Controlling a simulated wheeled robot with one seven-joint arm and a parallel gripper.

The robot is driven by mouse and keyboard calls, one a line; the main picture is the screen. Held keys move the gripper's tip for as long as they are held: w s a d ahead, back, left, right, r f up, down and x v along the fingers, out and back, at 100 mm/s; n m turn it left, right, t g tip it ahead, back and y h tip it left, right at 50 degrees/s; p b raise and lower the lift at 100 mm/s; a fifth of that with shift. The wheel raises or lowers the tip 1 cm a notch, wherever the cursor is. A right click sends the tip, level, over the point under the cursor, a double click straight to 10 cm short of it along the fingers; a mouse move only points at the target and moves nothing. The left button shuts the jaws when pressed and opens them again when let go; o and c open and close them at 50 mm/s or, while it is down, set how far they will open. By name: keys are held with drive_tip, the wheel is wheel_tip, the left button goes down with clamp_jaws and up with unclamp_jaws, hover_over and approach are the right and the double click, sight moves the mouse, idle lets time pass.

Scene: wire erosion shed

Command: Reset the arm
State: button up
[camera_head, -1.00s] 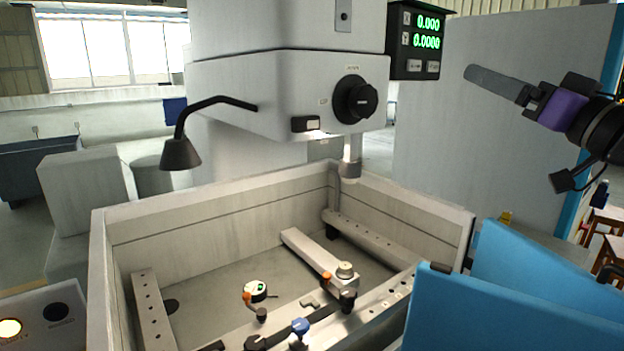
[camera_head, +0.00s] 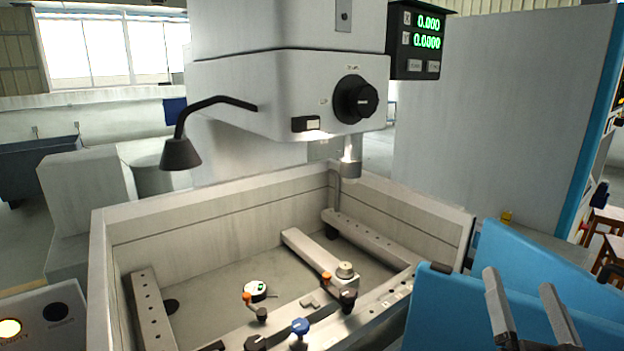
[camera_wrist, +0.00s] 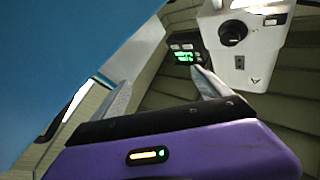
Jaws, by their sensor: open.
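My gripper (camera_head: 522,300) is at the lower right of the head view, in front of the blue panels. Its two grey fingers point up and stand apart, with nothing between them. In the wrist view my gripper (camera_wrist: 163,88) shows its purple body and two spread fingers. Past the fingers the wrist view shows the black readout (camera_wrist: 184,56) with green digits and part of the white machine head (camera_wrist: 262,50).
The open machine tank (camera_head: 215,215) fills the middle, with clamps and knobs along its front. The machine head (camera_head: 280,95) hangs above it. A blue panel (camera_head: 470,315) stands close to my gripper. A tall grey cabinet (camera_head: 490,120) is behind at right.

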drive_tip(key=s+a+f+n+g+y, duration=0.1)
drive_tip(key=s+a+f+n+g, duration=0.1)
drive_tip(key=s+f, duration=0.5)
drive_tip(key=s+a+f+n+g+y, duration=0.1)
drive_tip(key=s+a+f, duration=0.4)
drive_tip(key=s, duration=1.1)
drive_tip(key=s+a+f+n+g+y, duration=0.1)
drive_tip(key=s+a+f+g, duration=0.3)
drive_tip(key=s+f, duration=0.4)
drive_tip(key=s+n, duration=0.1)
drive_tip(key=s, duration=0.3)
drive_tip(key=shift+s+f+n+y, duration=0.3)
drive_tip(key=shift+n+y, duration=0.1)
